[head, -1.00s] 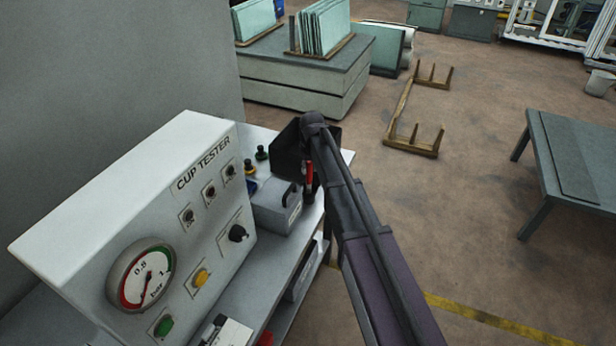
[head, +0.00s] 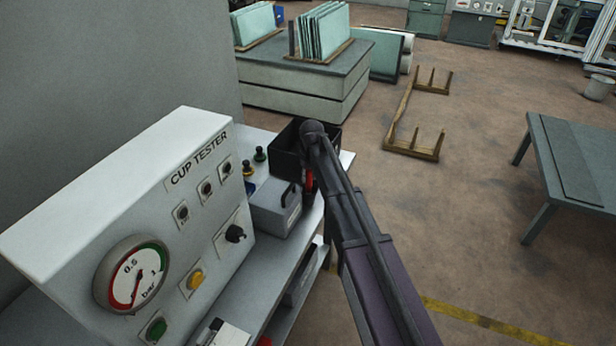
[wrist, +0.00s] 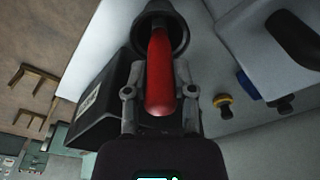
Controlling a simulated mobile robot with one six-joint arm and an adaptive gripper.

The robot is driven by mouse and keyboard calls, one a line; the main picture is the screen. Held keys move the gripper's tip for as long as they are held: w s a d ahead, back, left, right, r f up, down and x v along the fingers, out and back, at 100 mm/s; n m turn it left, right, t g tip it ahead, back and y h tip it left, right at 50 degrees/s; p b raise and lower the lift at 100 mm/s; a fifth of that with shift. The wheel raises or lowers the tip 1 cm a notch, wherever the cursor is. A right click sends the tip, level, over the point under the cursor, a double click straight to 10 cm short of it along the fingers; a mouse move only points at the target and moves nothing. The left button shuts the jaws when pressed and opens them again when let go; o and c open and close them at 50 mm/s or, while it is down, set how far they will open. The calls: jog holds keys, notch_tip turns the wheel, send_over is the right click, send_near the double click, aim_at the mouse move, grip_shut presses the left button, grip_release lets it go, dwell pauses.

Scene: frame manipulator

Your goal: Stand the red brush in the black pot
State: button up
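The red brush (wrist: 160,85) shows in the wrist view as a smooth red handle between the two fingers of my gripper (wrist: 160,70). The fingers are shut close on both sides of it. The far end of the brush runs into the round mouth of the black pot (wrist: 178,28); how deep it sits and whether it touches the bottom is hidden. In the head view a piece of the red brush (head: 309,181) shows beside my arm, above the bench; the arm hides most of my gripper and the pot.
A black open bin (head: 288,150) stands just behind my gripper. A grey box with a black handle (head: 272,212) is close at the left. Small knobbed items (head: 260,155) and the cup tester (head: 130,190) stand further left. Open floor lies right.

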jog(key=o, duration=0.5)
jog(key=shift+c, duration=0.2)
jog(key=shift+r, duration=0.2)
notch_tip(320, 180, up, 12)
jog(key=s+p, duration=0.1)
jog(key=p, duration=1.1)
jog(key=shift+d, duration=0.3)
jog(key=s+d+m+g, duration=0.1)
jog(key=s+d+m, duration=0.4)
jog(key=s+d, duration=1.7)
jog(key=s, duration=0.3)
jog(key=shift+h, duration=0.3)
